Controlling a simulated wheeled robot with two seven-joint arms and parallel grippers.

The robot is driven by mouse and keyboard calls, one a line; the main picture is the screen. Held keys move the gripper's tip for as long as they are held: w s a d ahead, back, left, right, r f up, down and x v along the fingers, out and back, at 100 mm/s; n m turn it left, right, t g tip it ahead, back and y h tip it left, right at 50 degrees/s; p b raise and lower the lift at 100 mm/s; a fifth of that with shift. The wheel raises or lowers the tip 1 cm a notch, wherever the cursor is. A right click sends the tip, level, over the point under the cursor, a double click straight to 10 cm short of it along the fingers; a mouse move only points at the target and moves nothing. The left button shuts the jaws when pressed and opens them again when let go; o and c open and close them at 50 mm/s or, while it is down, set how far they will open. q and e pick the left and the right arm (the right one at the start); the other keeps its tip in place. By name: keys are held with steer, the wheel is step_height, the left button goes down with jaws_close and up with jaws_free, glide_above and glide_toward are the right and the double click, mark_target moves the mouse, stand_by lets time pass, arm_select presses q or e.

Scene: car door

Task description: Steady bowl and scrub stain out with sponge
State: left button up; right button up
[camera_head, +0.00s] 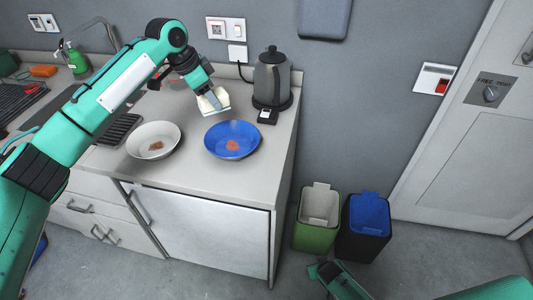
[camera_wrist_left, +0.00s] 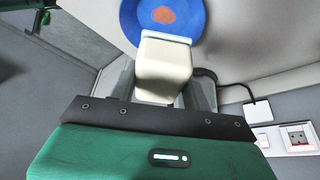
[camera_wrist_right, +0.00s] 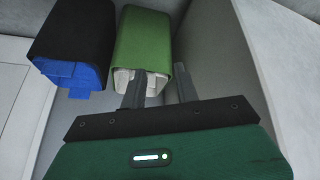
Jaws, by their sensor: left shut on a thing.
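A blue bowl (camera_head: 218,149) with a reddish-brown stain (camera_head: 233,146) inside stands on the counter. A white bowl (camera_head: 137,144) with a brown stain (camera_head: 156,146) stands to its left. My left gripper (camera_head: 210,98) is shut on a cream sponge (camera_head: 217,103), held above and behind the blue bowl. In the left wrist view the sponge (camera_wrist_left: 163,72) sits between the fingers, with the blue bowl (camera_wrist_left: 195,14) and its stain (camera_wrist_left: 163,15) beyond. My right gripper (camera_wrist_right: 158,90) is open and empty, near the bins and away from both bowls.
A kettle (camera_head: 271,79) stands at the counter's back right, close to the left gripper. A dish rack (camera_head: 118,129), sink area and green soap bottle (camera_head: 77,62) are at left. A green bin (camera_head: 314,235) and a black bin with blue lining (camera_head: 367,215) stand on the floor.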

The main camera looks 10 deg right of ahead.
mark_target(257, 136)
arm_select(q)
steer(key=shift+w, duration=0.1)
arm_select(e)
steer(key=w+a+r+m+t, duration=0.1)
steer(key=w+r+t, duration=0.1)
steer(key=w+r, duration=0.75)
steer(key=w+a+r+m+t+h, duration=0.15)
steer(key=w+r, duration=0.25)
steer(key=r, duration=1)
steer(key=w+a+r+m+t+y, duration=0.1)
steer(key=w+r+t, duration=0.1)
steer(key=w+r, duration=0.7)
steer(key=s+a+r+t, duration=0.2)
steer(key=a+r, duration=0.2)
steer(key=r, duration=0.7)
steer(key=s+a+r, duration=0.1)
steer(key=a, duration=0.2)
steer(key=s+a+r+m+y, duration=0.1)
steer(key=a+r, duration=0.1)
steer(key=a, duration=0.1)
steer(key=s+a+r+m+t+y, duration=0.1)
steer(key=s+a, duration=0.1)
steer(key=a, duration=0.2)
steer(key=shift+r+m+y, duration=0.25)
steer(key=x, duration=1.1)
steer(key=shift+w+a+f, duration=0.15)
steer(key=shift+w+f, duration=0.1)
steer(key=shift+w, duration=0.1)
